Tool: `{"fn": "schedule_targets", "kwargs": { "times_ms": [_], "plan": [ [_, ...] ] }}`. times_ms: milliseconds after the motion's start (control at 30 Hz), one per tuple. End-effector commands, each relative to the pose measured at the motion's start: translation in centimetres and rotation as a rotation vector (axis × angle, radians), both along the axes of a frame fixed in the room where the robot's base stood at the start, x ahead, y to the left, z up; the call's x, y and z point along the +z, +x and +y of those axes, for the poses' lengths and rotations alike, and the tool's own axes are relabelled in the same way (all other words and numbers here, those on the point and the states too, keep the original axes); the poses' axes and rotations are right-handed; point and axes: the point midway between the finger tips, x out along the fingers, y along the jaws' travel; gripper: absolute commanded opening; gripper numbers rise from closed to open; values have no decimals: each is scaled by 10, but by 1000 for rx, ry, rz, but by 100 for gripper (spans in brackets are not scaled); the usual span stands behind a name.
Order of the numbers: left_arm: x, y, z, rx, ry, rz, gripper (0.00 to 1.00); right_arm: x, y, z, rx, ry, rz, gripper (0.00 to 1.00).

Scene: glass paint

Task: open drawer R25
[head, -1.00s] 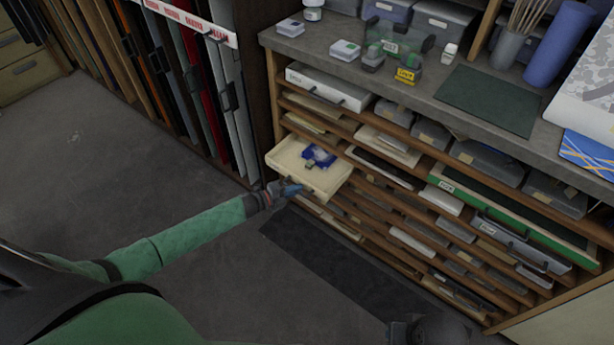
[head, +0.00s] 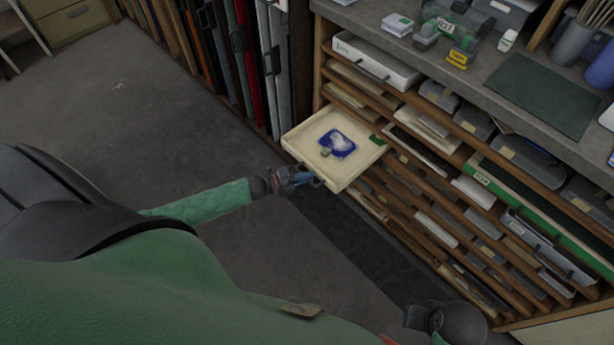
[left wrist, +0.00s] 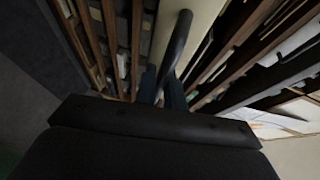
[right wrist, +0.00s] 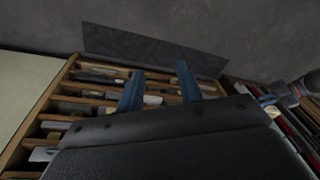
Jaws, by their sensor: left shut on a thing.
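A cream drawer (head: 318,128) juts out of the left side of the rack in the head view. A blue item with something white and clear on it (head: 338,144) lies inside. I cannot read a label on its front, so I cannot tell if it is R25. My left gripper (head: 310,178) is at the drawer's front and shut on its handle. In the left wrist view, the dark handle bar (left wrist: 176,42) runs between the fingers of this gripper (left wrist: 162,84). My right gripper (right wrist: 160,72) is open and empty in the right wrist view, with the rack beyond it.
The wooden rack (head: 440,150) holds several shallow shelves and drawers. A green-fronted drawer (head: 540,208) and a white box (head: 375,62) sit in it. The grey worktop (head: 480,72) above carries a dark green mat (head: 543,95). Bare floor (head: 130,120) lies at left.

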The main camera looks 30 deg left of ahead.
Motion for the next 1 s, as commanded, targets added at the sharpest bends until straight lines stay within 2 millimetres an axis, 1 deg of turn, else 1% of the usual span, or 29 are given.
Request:
{"fn": "schedule_targets", "kwargs": {
  "times_ms": [100, 133, 167, 200, 233, 567, 667, 1000],
  "plan": [
    [-1, 0, 1, 1, 1, 1, 0, 0, 0, 0, 0, 0, 0, 36],
    [-1, 0, 1, 1, 1, 1, 17, -1, 0, 0, -1, 0, 1, 36],
    [-1, 0, 1, 1, 1, 1, 22, -1, 0, 0, -1, 0, 1, 36],
    [-1, 0, 1, 1, 1, 1, 30, -1, 0, 0, -1, 0, 1, 36],
    [0, 0, 1, 1, 1, 1, 32, -1, 0, 0, -1, 0, 2, 36],
    [-1, -2, 2, 0, 1, 1, 32, -3, -1, 1, -1, 2, 3, 36],
    [-1, -8, 8, 1, 2, 2, 32, -6, 0, 2, 0, 5, -1, 36],
    [7, -41, 38, 0, 1, 1, 32, -22, 7, 16, 14, 35, -43, 36]
  ]
}}
